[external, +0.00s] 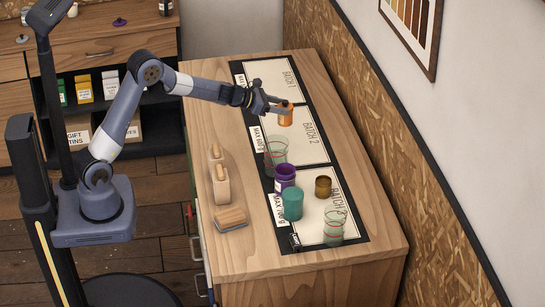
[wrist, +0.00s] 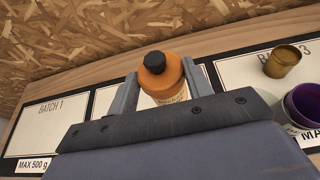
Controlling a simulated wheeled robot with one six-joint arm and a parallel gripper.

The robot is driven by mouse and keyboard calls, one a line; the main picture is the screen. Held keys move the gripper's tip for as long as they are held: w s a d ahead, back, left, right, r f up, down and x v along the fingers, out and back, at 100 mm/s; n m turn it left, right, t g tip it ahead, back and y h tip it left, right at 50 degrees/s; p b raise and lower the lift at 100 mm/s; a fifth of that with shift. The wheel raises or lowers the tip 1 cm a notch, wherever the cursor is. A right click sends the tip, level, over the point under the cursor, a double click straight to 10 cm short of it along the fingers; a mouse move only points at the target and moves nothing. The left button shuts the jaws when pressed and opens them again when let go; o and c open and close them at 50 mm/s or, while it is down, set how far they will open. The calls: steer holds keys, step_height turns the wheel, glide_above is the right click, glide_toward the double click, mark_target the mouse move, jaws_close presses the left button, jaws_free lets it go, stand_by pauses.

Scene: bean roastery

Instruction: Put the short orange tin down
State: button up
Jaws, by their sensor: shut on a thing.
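The short orange tin (external: 286,117) has a black knob on its lid and a pale label, and it also shows in the wrist view (wrist: 158,82). My gripper (external: 279,105) is shut on it, with one finger on each side of the tin in the wrist view (wrist: 163,84). The tin appears upright, over the Batch 2 panel (external: 312,143) near its border with the Batch 1 panel (external: 268,76). I cannot tell whether its base touches the mat; the wrist view hides the base.
A clear glass (external: 276,151) stands at Batch 2's near-left side. A purple tin (external: 286,180), teal tin (external: 292,205), brown tin (external: 323,187) and another glass (external: 334,226) crowd Batch 3. Wooden pieces (external: 221,185) and a brush-like block (external: 230,218) lie left of the mat. Batch 1 looks bare.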

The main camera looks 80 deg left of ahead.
steer(key=w+d+r+m+g+h+b, duration=0.1)
steer(key=w+d+r+m+h, duration=0.2)
steer(key=d, duration=0.4)
steer(key=w+d+m+g+h, duration=0.25)
steer(key=w+d+h, duration=0.2)
steer(key=d, duration=0.25)
steer(key=w+d+r+m+g+h+b, duration=0.1)
steer(key=w+d+r+m+h, duration=0.2)
steer(key=d, duration=0.4)
steer(key=s+d+f+m+g+h+b, duration=0.1)
steer(key=d+f+m+g+h, duration=0.2)
steer(key=d, duration=0.4)
steer(key=s+d+f+m+g, duration=0.1)
steer(key=d+f+m+g, duration=0.2)
steer(key=d+f+m, duration=0.25)
steer(key=shift+n+g, duration=0.3)
steer(key=shift+g, duration=0.05)
steer(key=f, duration=0.3)
steer(key=d+f, duration=0.1)
steer(key=f, duration=0.2)
steer(key=s+f+p, duration=0.1)
steer(key=f, duration=0.2)
steer(key=shift+d+f, duration=0.3)
steer(key=shift+f, duration=0.05)
steer(key=shift+f+b, duration=0.25)
steer(key=shift+b, duration=0.05)
